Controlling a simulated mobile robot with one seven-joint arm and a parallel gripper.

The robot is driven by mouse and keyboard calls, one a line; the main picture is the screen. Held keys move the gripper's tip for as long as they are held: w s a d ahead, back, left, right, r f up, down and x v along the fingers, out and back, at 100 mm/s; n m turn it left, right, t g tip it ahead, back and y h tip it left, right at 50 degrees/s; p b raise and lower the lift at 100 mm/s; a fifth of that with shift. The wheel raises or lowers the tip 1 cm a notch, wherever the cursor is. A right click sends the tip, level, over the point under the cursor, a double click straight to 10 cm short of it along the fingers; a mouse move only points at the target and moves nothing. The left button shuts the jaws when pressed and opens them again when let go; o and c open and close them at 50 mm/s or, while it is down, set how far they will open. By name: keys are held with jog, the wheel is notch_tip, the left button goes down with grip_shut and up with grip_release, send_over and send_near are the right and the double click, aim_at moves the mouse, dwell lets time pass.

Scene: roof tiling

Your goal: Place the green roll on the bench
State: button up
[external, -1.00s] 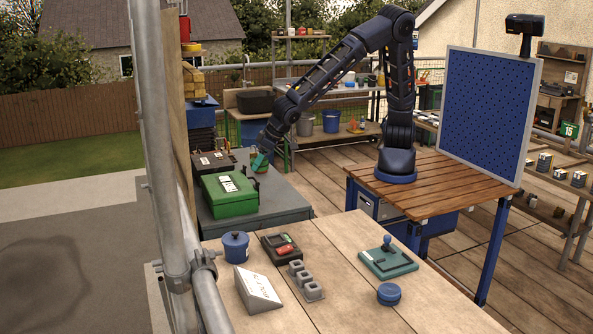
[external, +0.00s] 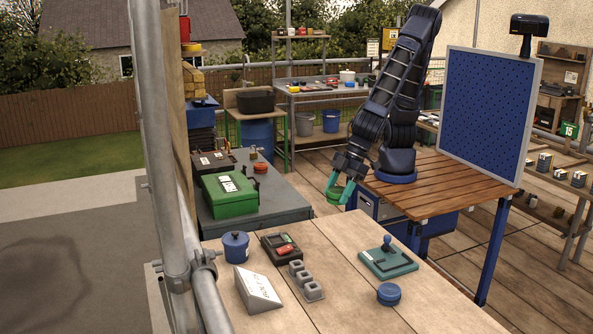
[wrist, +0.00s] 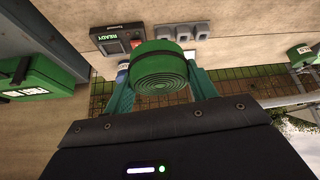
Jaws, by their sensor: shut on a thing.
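The green roll (external: 335,195) is held between the teal fingers of my gripper (external: 338,190), in the air over the gap between the front bench and the table under my arm. In the wrist view the green roll (wrist: 158,72) sits between both fingers, its coiled end facing the camera. My gripper (wrist: 160,84) is shut on it. The wooden bench (external: 340,268) fills the front of the external view, and its pale top (wrist: 245,38) shows beyond the roll in the wrist view. The roll is apart from the bench.
On the bench stand a blue pot (external: 236,247), a device with a screen (external: 282,246), grey blocks (external: 305,280), a grey wedge (external: 257,290), a teal fixture (external: 388,261) and a blue round tin (external: 389,294). The middle and front right are bare. A dark table (external: 285,204) holds a green case (external: 229,195).

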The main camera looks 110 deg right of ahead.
aim_at(331, 259)
jog(key=shift+s+a, duration=0.1)
jog(key=shift+a, duration=0.05)
notch_tip(331, 259, down, 20)
dwell(0.8)
jog(key=shift+f, duration=0.1)
jog(key=o, duration=1)
jog(key=v, duration=1.2)
